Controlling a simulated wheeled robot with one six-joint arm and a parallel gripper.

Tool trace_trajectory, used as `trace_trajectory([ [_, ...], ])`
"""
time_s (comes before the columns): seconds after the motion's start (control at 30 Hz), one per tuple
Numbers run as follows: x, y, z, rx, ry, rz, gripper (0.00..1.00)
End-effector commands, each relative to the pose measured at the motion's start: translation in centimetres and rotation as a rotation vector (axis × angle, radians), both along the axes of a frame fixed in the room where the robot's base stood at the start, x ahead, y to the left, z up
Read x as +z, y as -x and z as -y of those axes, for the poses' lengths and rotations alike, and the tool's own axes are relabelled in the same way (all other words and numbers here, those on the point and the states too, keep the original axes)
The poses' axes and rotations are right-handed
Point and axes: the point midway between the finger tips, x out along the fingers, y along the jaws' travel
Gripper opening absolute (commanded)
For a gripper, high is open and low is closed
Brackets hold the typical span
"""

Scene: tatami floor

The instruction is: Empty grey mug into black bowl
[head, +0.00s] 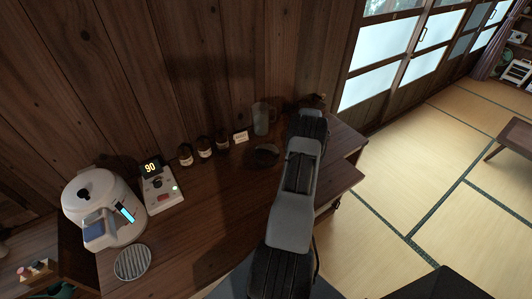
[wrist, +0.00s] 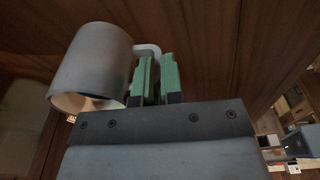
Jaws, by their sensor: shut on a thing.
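The grey mug (wrist: 90,65) is in the wrist view, left of my gripper (wrist: 157,80). The green fingers are shut on its handle (wrist: 148,50). The mug leans, and its rim faces the lower part of that picture; a little of the pale inside shows, but I cannot tell what it holds. In the head view my arm hides the fingertips and I cannot make out the held mug for sure. The black bowl (head: 265,155) rests on the dark wooden counter, left of my arm. Its contents are too dark to see.
A grey see-through-looking vessel (head: 261,118) stands behind the bowl. Several small jars (head: 204,147) and a white card (head: 240,137) line the wall. A device reading 90 (head: 158,187) and a white cooker (head: 103,207) stand left. Bare counter (head: 215,215) lies in front.

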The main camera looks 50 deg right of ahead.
Motion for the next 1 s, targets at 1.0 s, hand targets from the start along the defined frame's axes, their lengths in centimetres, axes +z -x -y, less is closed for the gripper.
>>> trace_trajectory([
  [1.0, 3.6, -1.9, -3.8, 0.008, 0.409, -0.169, 0.00],
])
